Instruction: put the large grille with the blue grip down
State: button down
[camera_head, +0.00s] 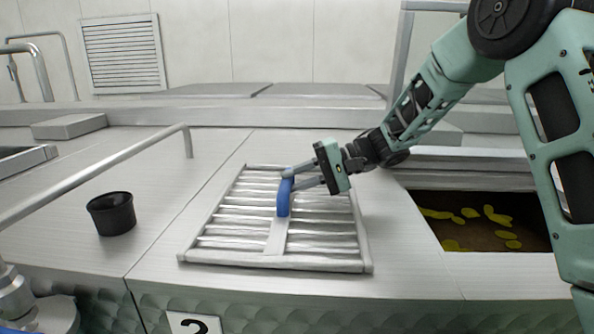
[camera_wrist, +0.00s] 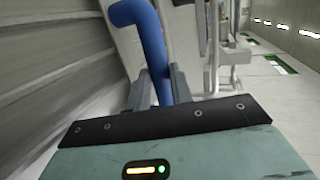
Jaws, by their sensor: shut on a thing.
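The large grille (camera_head: 320,262) is a metal slatted panel with a blue grip (camera_head: 284,197) standing up at its middle. It lies on or very close above the steel top, left of an open hatch; I cannot tell whether it touches. My gripper (camera_head: 288,180) comes in from the right and is shut on the blue grip. In the wrist view the blue grip (camera_wrist: 150,40) runs between my fingers, and the grille's slats (camera_wrist: 50,70) fill the left side.
The open hatch (camera_head: 480,222) at the right shows dark brown contents with yellow patches. A black cup (camera_head: 112,213) stands on the steel top (camera_head: 410,280) to the left. A metal rail (camera_head: 110,163) crosses the left side. A wall vent (camera_head: 123,54) is behind.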

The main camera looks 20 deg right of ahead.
jog(key=shift+r, duration=0.1)
jog(key=c, duration=1.2)
grip_release()
jog(key=shift+c, duration=0.2)
jog(key=b+v, duration=0.3)
jog(key=v, duration=0.8)
jog(key=shift+s+d+r, duration=0.1)
jog(key=shift+d, duration=0.35)
